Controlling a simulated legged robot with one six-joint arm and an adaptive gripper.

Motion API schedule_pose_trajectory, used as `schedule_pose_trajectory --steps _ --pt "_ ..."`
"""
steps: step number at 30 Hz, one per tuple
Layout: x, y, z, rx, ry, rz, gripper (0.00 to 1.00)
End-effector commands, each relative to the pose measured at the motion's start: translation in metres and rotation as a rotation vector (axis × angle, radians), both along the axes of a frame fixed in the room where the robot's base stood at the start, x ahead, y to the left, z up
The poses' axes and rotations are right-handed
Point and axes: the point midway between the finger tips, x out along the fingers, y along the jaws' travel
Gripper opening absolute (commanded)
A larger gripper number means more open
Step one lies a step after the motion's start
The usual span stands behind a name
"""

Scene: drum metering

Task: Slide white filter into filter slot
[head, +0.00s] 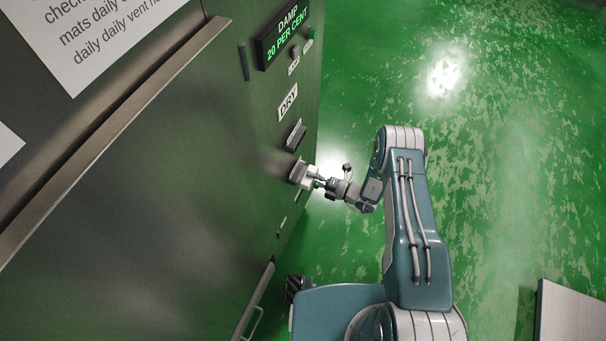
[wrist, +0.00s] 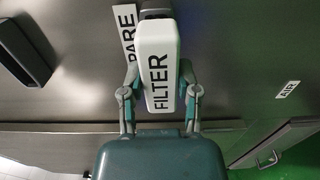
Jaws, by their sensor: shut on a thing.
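The white filter (wrist: 158,65) is a rounded block marked FILTER. My gripper (wrist: 160,84) is shut on it, one finger on each side. In the head view the filter (head: 312,175) is at the cabinet face, at the lower of two dark housings (head: 297,171). In the wrist view a dark edge (wrist: 156,6) shows behind the filter's top; I cannot tell whether the filter is partly inside it. The upper dark housing (head: 296,138) sits below the DRY label (head: 288,102); a dark housing (wrist: 25,50) is at left in the wrist view.
A label reading PARE (wrist: 126,38), partly hidden, is beside the filter. A lit display (head: 284,36) reads DAMP 20 PER CENT. A cabinet handle (head: 257,320) is low on the metal front. The green floor to the right is mostly clear; a pale box (head: 570,312) stands at the lower right.

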Motion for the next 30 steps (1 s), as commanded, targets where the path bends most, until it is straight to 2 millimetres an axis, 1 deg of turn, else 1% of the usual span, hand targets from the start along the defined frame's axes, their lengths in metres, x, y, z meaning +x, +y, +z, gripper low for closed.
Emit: schedule_pose_trajectory --steps 30 --pt "-0.009 -0.025 0.000 0.000 0.000 -0.001 0.00"
